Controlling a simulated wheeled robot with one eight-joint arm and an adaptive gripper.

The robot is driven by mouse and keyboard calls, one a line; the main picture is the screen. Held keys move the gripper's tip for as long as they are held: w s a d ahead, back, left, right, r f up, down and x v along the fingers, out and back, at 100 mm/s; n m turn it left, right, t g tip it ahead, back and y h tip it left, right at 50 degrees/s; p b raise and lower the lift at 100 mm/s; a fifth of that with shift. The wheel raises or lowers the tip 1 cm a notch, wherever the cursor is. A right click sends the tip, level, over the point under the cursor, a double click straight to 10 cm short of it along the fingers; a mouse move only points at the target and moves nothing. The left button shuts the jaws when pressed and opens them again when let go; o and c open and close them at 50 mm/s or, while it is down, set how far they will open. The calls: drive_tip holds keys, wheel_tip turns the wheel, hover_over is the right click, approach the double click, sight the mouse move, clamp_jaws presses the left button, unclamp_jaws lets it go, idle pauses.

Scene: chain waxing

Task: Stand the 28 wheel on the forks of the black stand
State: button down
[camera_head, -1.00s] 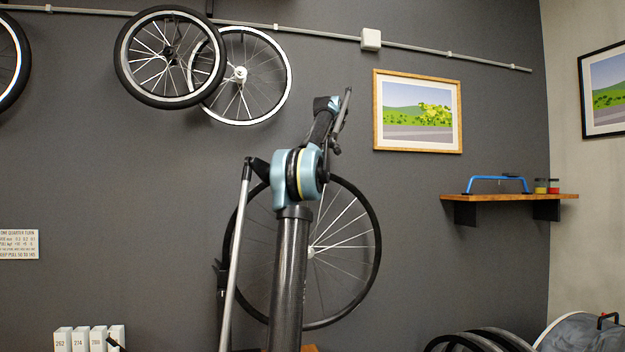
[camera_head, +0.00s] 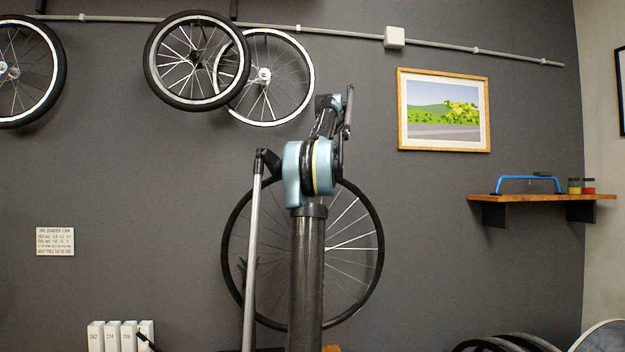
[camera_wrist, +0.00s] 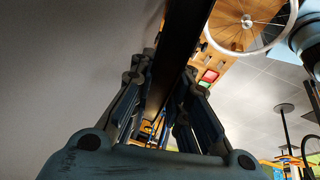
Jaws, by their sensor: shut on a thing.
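A large spoked wheel with a thin black tyre (camera_head: 381,250) stands upright in the head view, partly hidden behind my arm. In the wrist view a dark band, apparently its tyre (camera_wrist: 186,30), runs between the fingers of my gripper (camera_wrist: 165,78), which is shut on it. My gripper's fingers are hidden in the head view. A dark upright piece (camera_head: 242,272), possibly part of the black stand, shows at the wheel's left side. I cannot see its forks clearly or tell whether the wheel touches it.
Smaller wheels (camera_head: 160,85) hang on the wall below a grey rail. A wooden shelf (camera_head: 540,197) with a blue tool is at right. White numbered boxes (camera_head: 95,338) stand low left, and tyres (camera_head: 510,343) low right. The wrist view shows another wheel (camera_wrist: 240,48).

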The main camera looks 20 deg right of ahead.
drive_tip(key=shift+w+a, duration=0.7)
drive_tip(key=shift+a, duration=2.85)
drive_tip(key=shift+w+a, duration=0.65)
drive_tip(key=shift+a, duration=2.95)
drive_tip(key=shift+w+a, duration=0.7)
drive_tip(key=shift+a, duration=2.85)
drive_tip(key=shift+d+f, duration=0.1)
drive_tip(key=shift+f, duration=2.4)
drive_tip(key=c, duration=1.5)
unclamp_jaws()
drive_tip(key=shift+o, duration=0.2)
drive_tip(key=v, duration=1.2)
drive_tip(key=shift+f, duration=0.15)
